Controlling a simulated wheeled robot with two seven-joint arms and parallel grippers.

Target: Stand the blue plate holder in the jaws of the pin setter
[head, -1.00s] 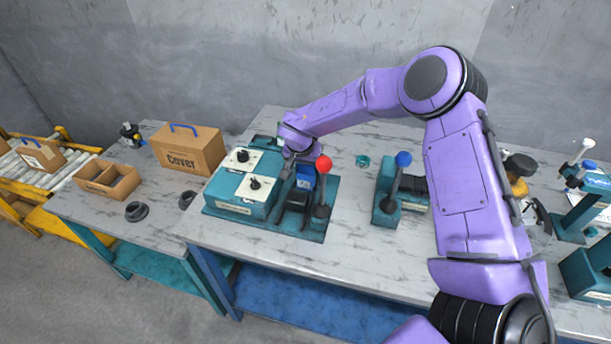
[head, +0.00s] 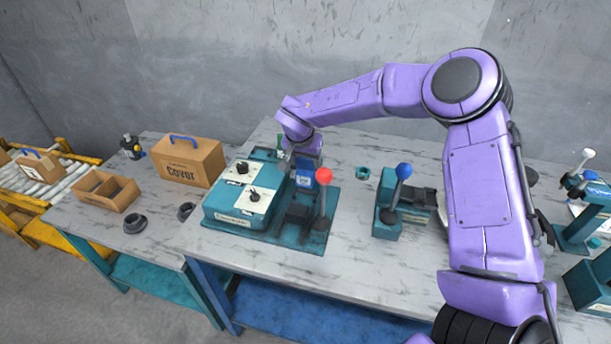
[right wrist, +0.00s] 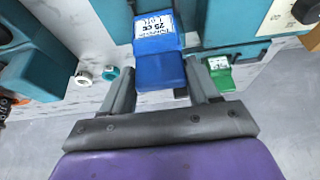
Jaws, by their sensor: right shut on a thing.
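The blue plate holder (head: 304,179) is between the fingers of my right gripper (head: 303,168). In the right wrist view the holder (right wrist: 160,40) is a blue block with a white "25 cc" label, and the gripper (right wrist: 160,70) is shut on it. The head view shows it above the dark jaws of a teal machine (head: 240,208) with two white dial panels and a red-knobbed lever (head: 325,176); this looks like the pin setter. Whether the holder touches the jaws cannot be told. My left gripper is not in view.
A teal device with a blue-knobbed lever (head: 403,171) stands to the right, with a small teal ring (head: 362,172) nearby. The Cover box (head: 187,160), an open divided box (head: 105,190) and dark rings (head: 135,223) are on the left table. The bench front is clear.

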